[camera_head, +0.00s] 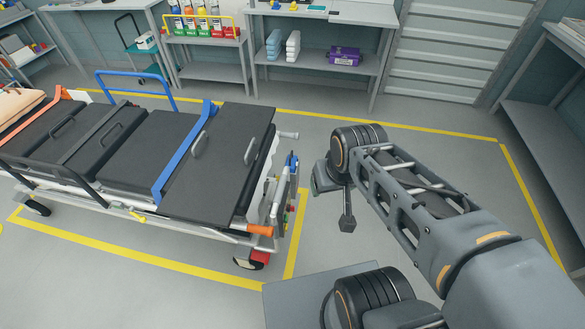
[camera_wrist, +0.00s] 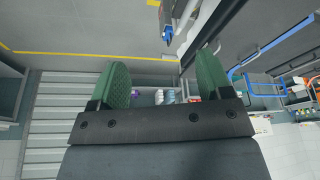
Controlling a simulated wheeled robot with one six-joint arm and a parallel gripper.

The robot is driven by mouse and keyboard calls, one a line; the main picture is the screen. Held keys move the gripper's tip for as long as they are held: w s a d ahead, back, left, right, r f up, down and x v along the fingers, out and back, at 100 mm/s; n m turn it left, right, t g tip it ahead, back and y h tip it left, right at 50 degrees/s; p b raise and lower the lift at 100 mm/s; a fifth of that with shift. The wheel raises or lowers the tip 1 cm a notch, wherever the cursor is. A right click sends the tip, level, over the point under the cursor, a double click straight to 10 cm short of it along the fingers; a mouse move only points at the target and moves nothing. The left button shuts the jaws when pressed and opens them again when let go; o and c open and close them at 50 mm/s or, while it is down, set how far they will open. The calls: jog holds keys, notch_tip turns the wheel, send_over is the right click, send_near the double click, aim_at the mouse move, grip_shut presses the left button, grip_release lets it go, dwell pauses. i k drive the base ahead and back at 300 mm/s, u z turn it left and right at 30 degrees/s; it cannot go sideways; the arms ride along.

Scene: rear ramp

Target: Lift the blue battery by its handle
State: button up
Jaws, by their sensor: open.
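A small blue part, which looks like the blue battery (camera_head: 290,161), sits at the right end of the stretcher (camera_head: 225,150), in a cluster of small fittings. Its handle is too small to make out. In the wrist view a blue and dark piece (camera_wrist: 167,28) hangs at the top centre, seemingly the same battery. My gripper (camera_wrist: 164,78) shows two green pads spread wide apart, with nothing between them. In the head view my gripper is partly hidden by my wrist, to the right of the stretcher end and apart from it.
The stretcher has a blue rail (camera_head: 138,85), a blue strap and an orange grip (camera_head: 260,230). Yellow lines mark the grey floor. A shelf bench (camera_head: 310,60) with boxes stands behind, and another bench (camera_head: 545,120) at right.

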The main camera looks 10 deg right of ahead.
aim_at(291, 165)
jog(key=z, duration=1.1)
jog(key=i, duration=1.5)
jog(key=u, duration=3)
